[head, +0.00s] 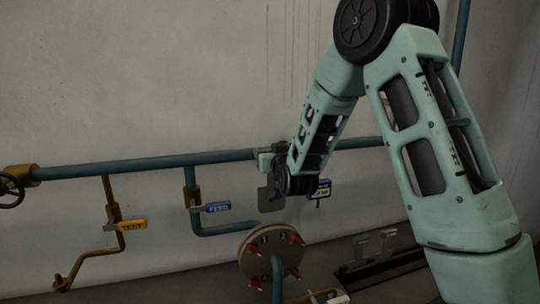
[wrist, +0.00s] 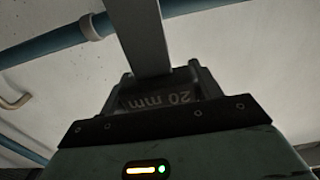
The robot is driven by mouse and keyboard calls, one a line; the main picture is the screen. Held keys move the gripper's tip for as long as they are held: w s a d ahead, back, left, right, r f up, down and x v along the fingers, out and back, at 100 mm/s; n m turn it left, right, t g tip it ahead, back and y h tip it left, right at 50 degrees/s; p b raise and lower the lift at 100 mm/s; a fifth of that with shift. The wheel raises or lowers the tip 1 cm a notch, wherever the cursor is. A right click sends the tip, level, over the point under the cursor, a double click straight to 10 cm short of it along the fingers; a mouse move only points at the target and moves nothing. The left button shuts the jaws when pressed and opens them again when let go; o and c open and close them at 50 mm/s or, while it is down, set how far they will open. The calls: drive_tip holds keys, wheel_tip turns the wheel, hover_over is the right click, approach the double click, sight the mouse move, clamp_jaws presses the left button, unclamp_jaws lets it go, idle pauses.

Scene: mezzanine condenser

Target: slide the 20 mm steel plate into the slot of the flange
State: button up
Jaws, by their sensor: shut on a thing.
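My gripper (head: 271,168) is shut on a grey steel plate (head: 270,198), which hangs in front of the wall above the flange (head: 255,262). I cannot make out the slot in the flange.
A blue pipe (head: 150,164) runs along the wall behind the gripper. A blue-tagged valve (head: 212,207) and a yellow-tagged valve (head: 130,224) stand to the left. At the lower right, a dark rack (head: 385,268) holds grey plates (head: 388,238).

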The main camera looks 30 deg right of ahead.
sight(272, 182)
wheel_tip(272, 182, down, 6)
drive_tip(key=b, duration=0.5)
drive_tip(key=shift+r+b, duration=0.1)
drive_tip(key=shift+b, duration=1.4)
idle(1.3)
